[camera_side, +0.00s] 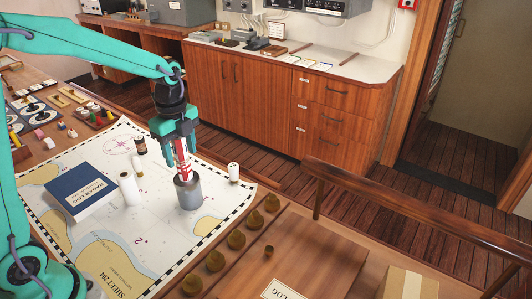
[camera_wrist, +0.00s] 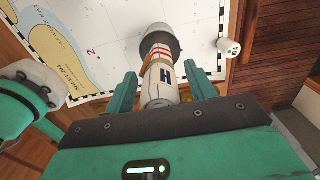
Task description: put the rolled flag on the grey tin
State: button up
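The rolled flag (camera_side: 183,168) is a white roll with red bands and a dark letter. It stands upright on the grey tin (camera_side: 188,193), its lower end meeting the tin's top. In the wrist view the flag (camera_wrist: 160,75) points away from me to the tin (camera_wrist: 159,36). My gripper (camera_side: 180,148) is above the tin, its fingers around the flag's upper part. In the wrist view my gripper (camera_wrist: 163,75) is open, with a gap between each finger and the flag. The tin stands on the chart; its base shows in the side view.
A small white cylinder (camera_side: 233,172) stands right of the tin. Several brass knobs (camera_side: 236,240) line the front. Bare chart (camera_side: 150,225) lies in front of the tin.

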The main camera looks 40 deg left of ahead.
notch_tip(320, 180, up, 12)
jog(key=shift+r, duration=0.2)
dwell(0.7)
dwell(0.5)
jog(key=shift+s+d+r+n, duration=0.15)
jog(key=shift+s+n, duration=0.25)
jog(key=shift+s, duration=0.05)
jog(key=s+d+f+n+t, duration=0.1)
jog(key=s+d+n+t, duration=0.1)
jog(key=s+n, duration=0.6)
jog(key=s+d+f+n+t, duration=0.1)
jog(key=s+f+n+t, duration=0.1)
jog(key=s+n, duration=0.6)
jog(key=shift+d+n+t, duration=0.35)
jog(key=shift+n+t, duration=0.25)
jog(key=shift+t, duration=0.2)
